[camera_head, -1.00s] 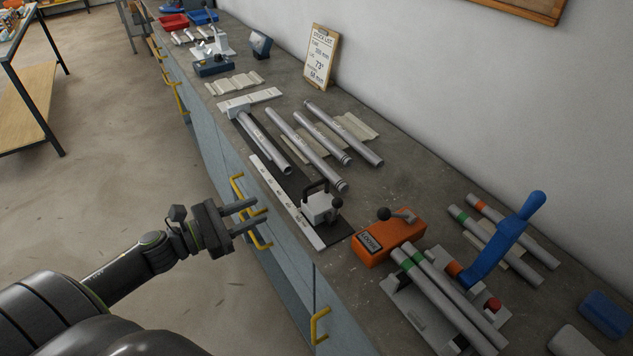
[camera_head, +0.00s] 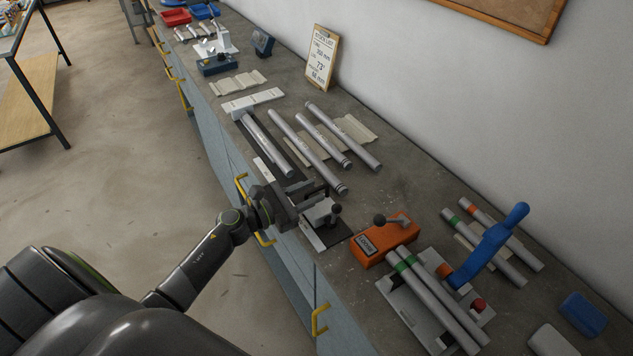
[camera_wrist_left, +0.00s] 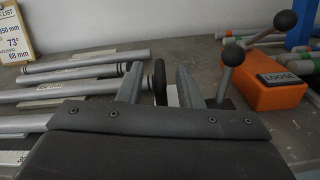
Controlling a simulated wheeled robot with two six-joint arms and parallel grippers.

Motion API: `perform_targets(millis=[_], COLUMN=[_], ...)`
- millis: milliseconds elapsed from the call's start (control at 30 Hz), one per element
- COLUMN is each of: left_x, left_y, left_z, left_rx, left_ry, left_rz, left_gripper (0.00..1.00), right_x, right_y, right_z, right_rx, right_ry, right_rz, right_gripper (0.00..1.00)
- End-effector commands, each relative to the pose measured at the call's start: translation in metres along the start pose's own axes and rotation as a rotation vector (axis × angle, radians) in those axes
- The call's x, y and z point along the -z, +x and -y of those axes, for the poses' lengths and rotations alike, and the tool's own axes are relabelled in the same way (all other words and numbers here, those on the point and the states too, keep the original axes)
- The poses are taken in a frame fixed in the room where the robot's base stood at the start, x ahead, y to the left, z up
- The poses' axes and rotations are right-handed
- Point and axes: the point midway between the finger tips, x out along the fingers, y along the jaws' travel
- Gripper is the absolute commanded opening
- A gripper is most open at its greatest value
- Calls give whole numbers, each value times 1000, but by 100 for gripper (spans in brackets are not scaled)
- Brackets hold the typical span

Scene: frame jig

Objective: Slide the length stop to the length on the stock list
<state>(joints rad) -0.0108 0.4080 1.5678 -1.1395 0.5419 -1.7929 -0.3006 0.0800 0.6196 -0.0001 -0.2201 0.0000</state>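The length stop (camera_head: 318,213), a light grey block with a black loop handle and a ball-knob lever (camera_head: 336,209), sits at the near end of the dark rail (camera_head: 342,233) with a white scale (camera_head: 268,174) along it. My left gripper (camera_head: 322,196) is at the stop and partly hides it. In the left wrist view, the open fingers (camera_wrist_left: 158,78) stand either side of the black handle (camera_wrist_left: 160,84), with gaps visible. The stock list (camera_head: 321,58) leans on the wall; it appears to read 350 mm, 73° and 68 mm. My right gripper is out of view.
A tube (camera_head: 267,144) lies along the rail; several loose tubes (camera_head: 307,150) lie behind it. An orange block labelled LOOSE (camera_head: 384,240) stands right of the stop. Beyond it is a fixture (camera_head: 397,300) with green-banded tubes and a blue handle (camera_head: 490,245).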

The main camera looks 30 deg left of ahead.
Motion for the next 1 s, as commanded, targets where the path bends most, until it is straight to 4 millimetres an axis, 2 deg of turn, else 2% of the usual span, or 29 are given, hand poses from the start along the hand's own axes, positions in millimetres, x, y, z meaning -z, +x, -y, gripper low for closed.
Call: perform_targets(millis=[200,533,567,800,1000], left_x=[0,1,1,1,1], left_y=[20,23,23,23,23], left_z=[0,0,0,0,0], left_rx=[0,0,0,0,0], left_ry=[0,1,1,1,2], left_rz=[-1,-1,-1,-1,-1], left_gripper=[32,32,31,0,0], right_x=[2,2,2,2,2], right_y=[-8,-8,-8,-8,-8], right_z=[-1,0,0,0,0], right_rx=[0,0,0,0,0], right_ry=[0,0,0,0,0], right_rz=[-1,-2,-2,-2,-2], right_gripper=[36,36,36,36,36])
